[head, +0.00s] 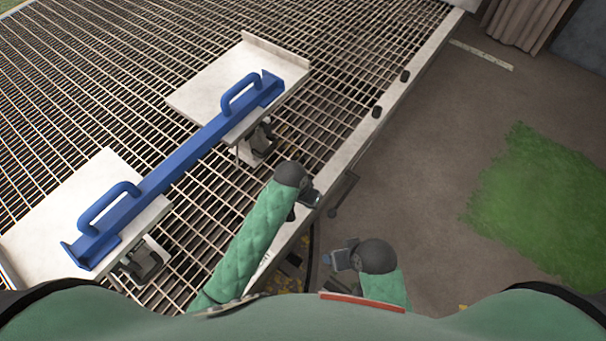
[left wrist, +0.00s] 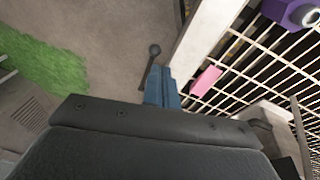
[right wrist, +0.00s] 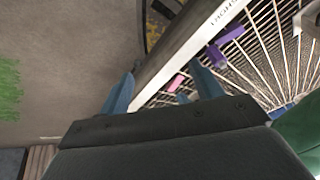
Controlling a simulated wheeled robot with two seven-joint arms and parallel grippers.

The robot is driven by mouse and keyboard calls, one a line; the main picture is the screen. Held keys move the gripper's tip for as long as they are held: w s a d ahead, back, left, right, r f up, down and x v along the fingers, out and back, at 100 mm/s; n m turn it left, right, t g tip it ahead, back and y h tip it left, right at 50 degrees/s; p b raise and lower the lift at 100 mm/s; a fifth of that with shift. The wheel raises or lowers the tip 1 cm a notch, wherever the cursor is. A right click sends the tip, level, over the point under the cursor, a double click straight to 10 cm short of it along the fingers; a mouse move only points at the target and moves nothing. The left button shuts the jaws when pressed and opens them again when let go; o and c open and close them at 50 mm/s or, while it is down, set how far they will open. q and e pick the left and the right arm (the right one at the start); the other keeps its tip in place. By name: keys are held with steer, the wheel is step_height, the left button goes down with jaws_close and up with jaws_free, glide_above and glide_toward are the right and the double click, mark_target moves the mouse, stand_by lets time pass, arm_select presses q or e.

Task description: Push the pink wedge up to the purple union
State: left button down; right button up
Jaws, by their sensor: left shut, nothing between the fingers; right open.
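The pink wedge (left wrist: 207,80) lies on the metal grating beside the pale edge beam in the left wrist view. It also shows in the right wrist view (right wrist: 176,83). The purple union (left wrist: 291,13), with a round pale-rimmed opening, is at the top right of the left wrist view, apart from the wedge. Purple parts also show in the right wrist view (right wrist: 231,34). Neither is visible in the head view. My left gripper (head: 312,196) is shut and empty; its blue fingertips (left wrist: 161,74) appear left of the wedge, apart from it. My right gripper (head: 341,260) is open and empty.
A blue bar with two handles (head: 180,157) spans two pale plates (head: 200,92) on the grating, left of my left arm. The pale edge beam (head: 405,85) borders the grating. Dark floor and a green patch (head: 540,195) lie to the right.

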arm_select(q)
steer(key=w+d+f+m+y+b, duration=0.1)
steer(key=w+d+f+b, duration=0.2)
steer(key=w, duration=0.7)
steer(key=y, duration=0.2)
glide_above(307, 172)
step_height(307, 172, down, 3)
steer(key=shift+m+g, duration=0.3)
steer(key=shift+g, duration=0.1)
steer(key=f, duration=0.9)
steer(key=shift+w+d+f, duration=0.1)
steer(key=shift+w+d, duration=0.25)
steer(key=shift+d, duration=0.05)
arm_select(e)
steer(key=w+a+f+t+y, duration=0.1)
steer(key=a+f, duration=0.3)
steer(key=f, duration=0.3)
arm_select(q)
steer(key=shift+s+a, duration=0.4)
steer(key=shift+s, duration=0.05)
steer(key=shift+s+a+p, duration=0.25)
steer(key=shift+s+a, duration=0.15)
steer(key=shift+s, duration=0.2)
steer(key=shift+s+a+p, duration=0.2)
steer(key=shift+s+a, duration=0.15)
steer(key=shift+s, duration=0.2)
arm_select(e)
steer(key=r, duration=0.5)
steer(key=shift+s+d, duration=0.15)
steer(key=shift+d, duration=0.15)
